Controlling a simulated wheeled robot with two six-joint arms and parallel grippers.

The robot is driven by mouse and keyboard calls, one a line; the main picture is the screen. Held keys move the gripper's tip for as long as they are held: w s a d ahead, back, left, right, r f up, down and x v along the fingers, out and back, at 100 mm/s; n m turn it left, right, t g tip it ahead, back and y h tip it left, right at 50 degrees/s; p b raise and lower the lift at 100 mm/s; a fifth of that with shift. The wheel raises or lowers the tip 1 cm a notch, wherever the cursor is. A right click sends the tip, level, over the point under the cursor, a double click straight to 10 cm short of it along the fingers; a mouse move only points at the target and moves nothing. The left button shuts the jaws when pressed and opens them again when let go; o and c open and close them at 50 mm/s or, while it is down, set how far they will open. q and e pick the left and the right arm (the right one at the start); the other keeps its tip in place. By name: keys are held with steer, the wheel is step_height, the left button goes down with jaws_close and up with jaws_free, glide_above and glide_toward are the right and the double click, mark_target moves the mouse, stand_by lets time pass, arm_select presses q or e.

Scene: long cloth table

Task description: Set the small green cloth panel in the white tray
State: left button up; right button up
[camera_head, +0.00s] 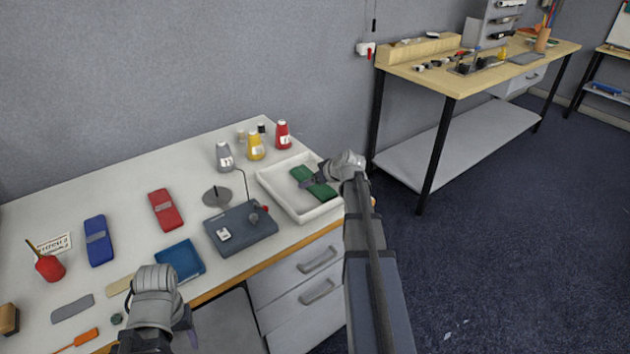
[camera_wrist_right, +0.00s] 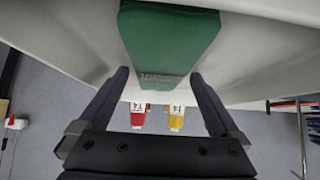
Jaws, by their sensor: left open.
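The small green cloth panel (camera_head: 315,183) is inside the white tray (camera_head: 265,184), slanting across its floor. My right gripper (camera_head: 311,182) reaches over the tray's right side, its fingers at the panel's middle. Whether the panel's whole underside rests on the floor is hidden. My left gripper (camera_head: 180,328) is open and empty near the table's front edge, partly hidden by its own wrist.
A red bottle (camera_head: 283,134), a yellow bottle (camera_head: 256,147) and a grey bottle (camera_head: 224,156) stand behind the tray. A dark grey device (camera_head: 240,230) is left of it. Blue (camera_head: 98,240) and red (camera_head: 165,209) panels lie farther left, with a blue book (camera_head: 180,260) in front.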

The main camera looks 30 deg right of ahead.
steer(key=shift+r, duration=0.1)
steer(key=shift+s+r+p, duration=0.1)
steer(key=shift+r+p, duration=0.2)
steer(key=shift+p, duration=0.1)
steer(key=p+v, duration=0.7)
steer(key=v, duration=0.3)
steer(key=shift+p+v, duration=0.45)
steer(key=shift+v, duration=0.3)
steer(key=shift+s+f, duration=0.1)
